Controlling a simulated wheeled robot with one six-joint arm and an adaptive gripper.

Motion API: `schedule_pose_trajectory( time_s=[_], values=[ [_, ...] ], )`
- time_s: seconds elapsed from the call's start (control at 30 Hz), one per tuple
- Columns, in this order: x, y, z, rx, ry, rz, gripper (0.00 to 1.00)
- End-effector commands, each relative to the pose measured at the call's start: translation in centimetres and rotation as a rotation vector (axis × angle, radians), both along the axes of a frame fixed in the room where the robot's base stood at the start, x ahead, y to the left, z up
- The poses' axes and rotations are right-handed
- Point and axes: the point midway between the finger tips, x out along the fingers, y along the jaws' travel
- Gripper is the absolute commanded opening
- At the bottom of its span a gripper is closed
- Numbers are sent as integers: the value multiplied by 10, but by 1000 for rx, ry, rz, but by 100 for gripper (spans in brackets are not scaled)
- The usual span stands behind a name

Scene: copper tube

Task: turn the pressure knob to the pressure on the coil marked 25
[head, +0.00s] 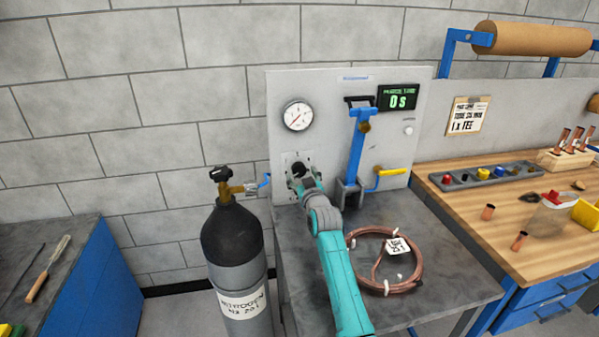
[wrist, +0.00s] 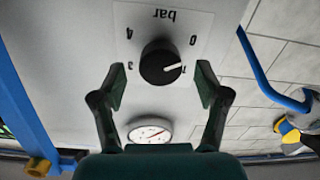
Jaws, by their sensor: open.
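The black pressure knob (wrist: 160,64) sits on a plate marked "bar", upside down in the wrist view. Its white pointer is at or close to the 1. My gripper (wrist: 160,86) is open, with one finger on each side of the knob and a gap on both sides. The copper coil (head: 416,270) lies on the grey bench with a white tag (head: 397,246), whose print is too small to read surely.
A nitrogen cylinder (head: 232,250) stands left of the bench. The panel (head: 335,90) carries a blue lever (head: 357,145), a yellow-handled valve (head: 392,171) and a display (head: 398,97) reading 0 s. A wooden bench (head: 480,215) with parts is at the right.

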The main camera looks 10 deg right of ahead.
Motion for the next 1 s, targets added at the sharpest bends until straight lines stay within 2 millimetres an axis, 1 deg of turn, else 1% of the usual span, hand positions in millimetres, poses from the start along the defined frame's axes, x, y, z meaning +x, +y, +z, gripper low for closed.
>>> schedule_pose_trajectory(
  time_s=[0.03, 0.1, 0.23, 0.4, 0.67, 0.77, 0.8, 0.87, 0.9, 0.93, 1.0],
  values=[
    [7, 0, 1, 0, 1, 0, 74],
    [15, 1, 1, 0, 0, 1, 74],
    [25, 1, 0, 0, 1, 1, 74],
    [31, 1, 0, 0, 0, 0, 74],
    [31, 1, 0, 0, 0, 0, 74],
    [31, 1, 0, 0, 0, 0, 52],
    [31, 1, 0, 0, 0, 0, 42],
    [31, 1, 0, 0, 0, 0, 27],
    [31, 1, 0, 0, 0, 0, 17],
    [31, 1, 0, 0, 0, 0, 14],
    [31, 1, 0, 0, 0, 0, 14]
  ],
)
